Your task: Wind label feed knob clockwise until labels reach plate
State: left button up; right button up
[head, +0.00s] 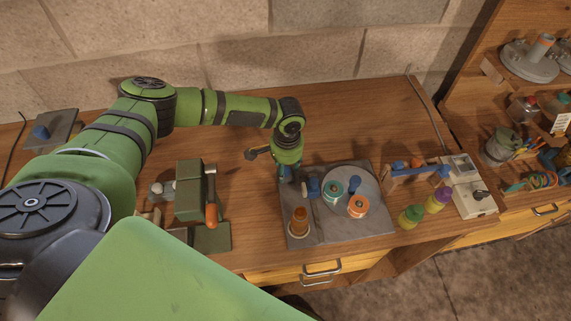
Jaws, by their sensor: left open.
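My left arm reaches in from the left, and its gripper (287,176) points down over the back left of a grey base plate (330,238). The jaws are open, small and partly hidden by the wrist. A small blue part with a white end (312,187) sits just right of the jaws; I cannot tell if it is the label feed knob or if the jaws touch it. On the base, a pale round disc (352,181) carries a teal-topped spool (333,191) and an orange-topped spool (358,206). An amber bottle (299,221) stands at front left. My right gripper is out of view.
A green press with an orange handle (211,215) stands left of the base. Bare tabletop lies behind the base.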

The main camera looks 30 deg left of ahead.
pick_arm(q)
jog(key=shift+s+d+r, duration=0.1)
jog(key=shift+c, duration=0.8)
grip_shut()
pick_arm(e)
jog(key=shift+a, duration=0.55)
